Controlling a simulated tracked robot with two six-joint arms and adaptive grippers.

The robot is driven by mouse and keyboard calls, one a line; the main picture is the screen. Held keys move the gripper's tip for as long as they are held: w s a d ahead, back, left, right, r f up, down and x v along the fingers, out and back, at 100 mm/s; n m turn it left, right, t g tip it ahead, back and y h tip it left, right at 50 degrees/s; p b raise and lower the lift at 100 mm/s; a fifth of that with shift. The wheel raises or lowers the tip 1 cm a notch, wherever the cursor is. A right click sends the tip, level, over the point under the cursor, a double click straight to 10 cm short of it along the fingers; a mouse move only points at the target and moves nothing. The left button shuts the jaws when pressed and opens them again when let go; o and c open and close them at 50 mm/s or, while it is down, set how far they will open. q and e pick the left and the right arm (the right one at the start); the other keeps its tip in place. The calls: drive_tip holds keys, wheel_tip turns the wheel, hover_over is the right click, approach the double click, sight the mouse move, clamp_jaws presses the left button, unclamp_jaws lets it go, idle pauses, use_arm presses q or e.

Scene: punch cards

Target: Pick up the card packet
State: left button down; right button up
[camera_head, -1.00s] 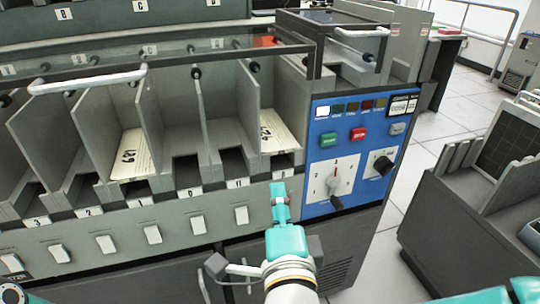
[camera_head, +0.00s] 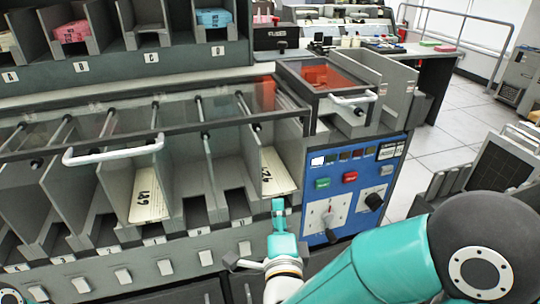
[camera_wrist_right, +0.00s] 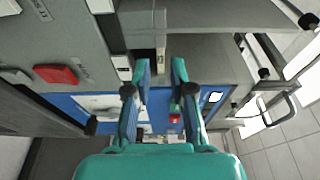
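Two cream card packets stand leaning in the pockets of the grey sorter. One (camera_head: 149,193) with dark numerals is in a middle pocket; the other (camera_head: 276,173) is in the rightmost pocket, beside the blue panel. My right gripper (camera_head: 279,203) is at the front of that rightmost pocket, just below the packet's lower edge. In the right wrist view its two teal fingers (camera_wrist_right: 161,68) are apart. A narrow cream edge (camera_wrist_right: 160,61) shows just beyond the gap between them; I cannot tell whether they touch it. My left gripper does not show.
The blue control panel (camera_head: 348,190) with knobs and buttons is right of the pockets. A glass cover with a white handle (camera_head: 113,152) lies above them. Pink (camera_head: 71,28) and blue (camera_head: 214,18) packets sit in upper bins. Open floor (camera_head: 450,125) lies right.

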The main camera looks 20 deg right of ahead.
sight(276, 185)
drive_tip(key=shift+w+r+p, duration=0.1)
drive_tip(key=shift+w+p, duration=0.1)
drive_tip(key=shift+p, duration=0.15)
drive_tip(key=shift+x, duration=4)
drive_tip(key=shift+c, duration=0.3)
clamp_jaws()
